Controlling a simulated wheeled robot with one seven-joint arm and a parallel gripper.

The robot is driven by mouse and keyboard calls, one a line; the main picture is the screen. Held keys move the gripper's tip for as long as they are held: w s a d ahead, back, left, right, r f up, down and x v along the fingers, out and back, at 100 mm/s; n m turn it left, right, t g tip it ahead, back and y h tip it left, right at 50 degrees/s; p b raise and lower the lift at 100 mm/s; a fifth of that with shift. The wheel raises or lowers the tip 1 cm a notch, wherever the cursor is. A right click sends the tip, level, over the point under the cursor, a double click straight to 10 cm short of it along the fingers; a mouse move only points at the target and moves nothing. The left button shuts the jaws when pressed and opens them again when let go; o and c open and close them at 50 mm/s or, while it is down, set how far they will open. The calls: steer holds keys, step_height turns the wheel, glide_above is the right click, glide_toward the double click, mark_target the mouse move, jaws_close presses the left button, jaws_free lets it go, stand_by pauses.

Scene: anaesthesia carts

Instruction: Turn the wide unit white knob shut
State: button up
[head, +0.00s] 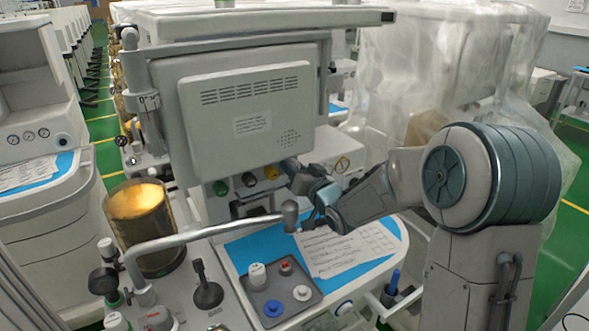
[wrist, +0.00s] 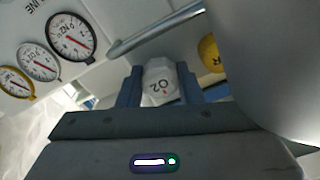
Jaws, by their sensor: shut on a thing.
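The wide unit (head: 245,105) stands in the middle of the head view, with a row of knobs under its big grey panel. In the wrist view the white knob (wrist: 160,76), marked O2, sits between the two blue fingers of my gripper (wrist: 159,88), which is shut on it. In the head view my gripper (head: 292,170) reaches in under the panel at the right end of the knob row. The white knob is hidden there behind my gripper and wrist.
Green (head: 220,188), black (head: 249,179) and orange (head: 271,172) knobs sit left of my gripper. A grey pipe (head: 205,231) crosses below. A yellow knob (wrist: 209,52) and several gauges (wrist: 70,38) flank the white knob. Papers (head: 345,245) lie on the worktop.

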steer(key=shift+m, duration=0.5)
steer(key=o, duration=0.7)
steer(key=shift+s, duration=0.1)
steer(key=b+v, duration=0.1)
steer(key=v, duration=1.2)
steer(key=shift+s+d, duration=0.25)
